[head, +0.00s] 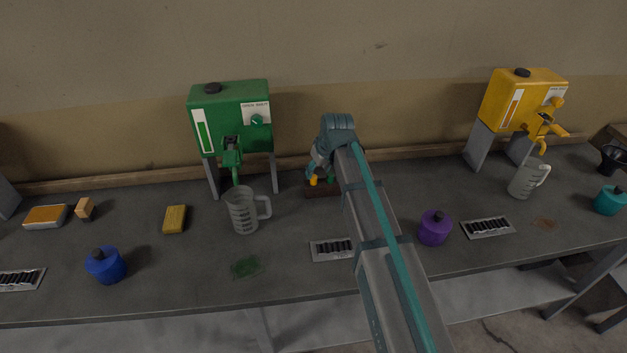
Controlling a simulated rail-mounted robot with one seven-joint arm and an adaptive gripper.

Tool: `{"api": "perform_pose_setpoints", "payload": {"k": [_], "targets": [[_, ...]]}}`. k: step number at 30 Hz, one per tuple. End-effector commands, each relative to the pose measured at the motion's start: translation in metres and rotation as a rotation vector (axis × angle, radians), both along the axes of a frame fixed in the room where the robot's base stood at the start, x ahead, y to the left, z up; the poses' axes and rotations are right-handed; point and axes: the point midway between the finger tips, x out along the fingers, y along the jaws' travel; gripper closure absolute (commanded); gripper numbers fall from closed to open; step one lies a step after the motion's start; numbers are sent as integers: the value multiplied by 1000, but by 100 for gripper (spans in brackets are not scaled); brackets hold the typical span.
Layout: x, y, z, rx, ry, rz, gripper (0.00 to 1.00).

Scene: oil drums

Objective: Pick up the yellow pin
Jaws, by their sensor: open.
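The yellow pin (314,180) stands near the left end of a dark brown block (322,192) at the back of the bench, between the green and yellow dispensers. Something green shows just right of the pin, partly behind my arm. My gripper (313,172) is at the pin, reaching down over it from above. My wrist and forearm hide much of the gripper and the right part of the block. The jaws are open; I cannot tell whether the fingers are around or beside the pin.
A green dispenser (230,105) and clear jug (243,210) stand left of the block. A purple canister (434,227) is right of my arm, near a drain grate (488,227). A yellow dispenser (522,100) stands at the right. A yellow sponge-like block (174,219) lies left.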

Motion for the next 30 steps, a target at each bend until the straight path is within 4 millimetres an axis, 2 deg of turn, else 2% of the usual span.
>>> {"api": "perform_pose_setpoints", "payload": {"k": [15, 24, 30], "targets": [[14, 16, -43, -1, 1, 0, 46], [14, 16, -46, 0, -1, 0, 46], [14, 16, -46, 0, -1, 0, 79]]}}
